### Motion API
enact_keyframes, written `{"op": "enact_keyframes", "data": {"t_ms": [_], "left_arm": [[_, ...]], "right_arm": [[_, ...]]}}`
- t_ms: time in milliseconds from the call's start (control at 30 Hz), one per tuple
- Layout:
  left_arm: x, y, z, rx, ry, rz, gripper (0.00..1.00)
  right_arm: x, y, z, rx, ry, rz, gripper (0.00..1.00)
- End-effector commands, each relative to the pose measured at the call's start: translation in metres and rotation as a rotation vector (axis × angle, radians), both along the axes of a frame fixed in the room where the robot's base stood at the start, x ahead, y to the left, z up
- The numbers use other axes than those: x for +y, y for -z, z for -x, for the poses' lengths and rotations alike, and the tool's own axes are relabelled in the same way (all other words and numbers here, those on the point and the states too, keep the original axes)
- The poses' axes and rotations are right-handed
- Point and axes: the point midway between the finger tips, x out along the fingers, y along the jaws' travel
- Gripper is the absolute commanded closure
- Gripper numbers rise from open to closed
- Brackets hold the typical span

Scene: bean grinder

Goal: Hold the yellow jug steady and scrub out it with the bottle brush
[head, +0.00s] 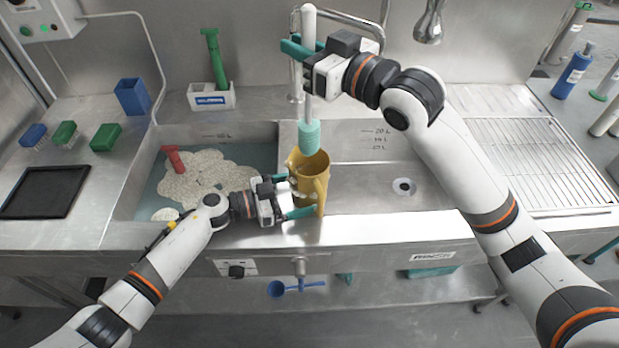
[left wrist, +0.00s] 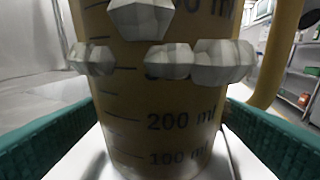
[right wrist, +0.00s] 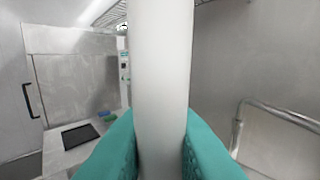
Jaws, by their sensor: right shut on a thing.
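The yellow jug (head: 314,190) stands upright at the sink's front, near the divider; its handle is on the right. In the left wrist view, the jug (left wrist: 160,105) carries pale faceted lumps and volume marks. My left gripper (head: 288,196) has its teal fingers on either side of the jug; whether they press on it is unclear. My right gripper (head: 306,50) is shut on the white handle of the bottle brush (head: 309,136), also seen in the right wrist view (right wrist: 160,70). The brush hangs upright, its teal bristles just above the jug's mouth, apparently outside it.
The left basin holds water with foam (head: 205,172) and a red-handled thing (head: 175,160). The right basin (head: 375,175) is empty. A green brush (head: 215,60) stands in a white holder behind. A faucet (head: 350,22) rises at the back.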

Motion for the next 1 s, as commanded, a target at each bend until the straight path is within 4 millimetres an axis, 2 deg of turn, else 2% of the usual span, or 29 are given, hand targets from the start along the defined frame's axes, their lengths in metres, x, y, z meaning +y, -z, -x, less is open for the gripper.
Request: {"op": "enact_keyframes", "data": {"t_ms": [67,367,467,800,1000], "left_arm": [[0.000,0.000,0.000,0.000,0.000,0.000,0.00],[0.005,0.000,0.001,0.000,-0.001,-0.002,0.00],[0.016,-0.001,0.004,0.000,-0.002,-0.003,0.00],[0.084,-0.007,0.025,0.002,-0.001,-0.004,0.00],[0.109,-0.010,0.033,0.000,-0.001,-0.002,0.00]], "right_arm": [[0.000,0.000,0.000,-0.001,0.000,-0.001,1.00],[0.000,0.000,0.000,-0.001,0.000,-0.001,1.00],[0.000,0.000,0.000,-0.001,0.000,-0.001,1.00],[0.000,0.000,0.000,-0.001,0.000,-0.001,1.00],[0.000,0.000,0.000,-0.001,0.000,-0.001,1.00]]}}
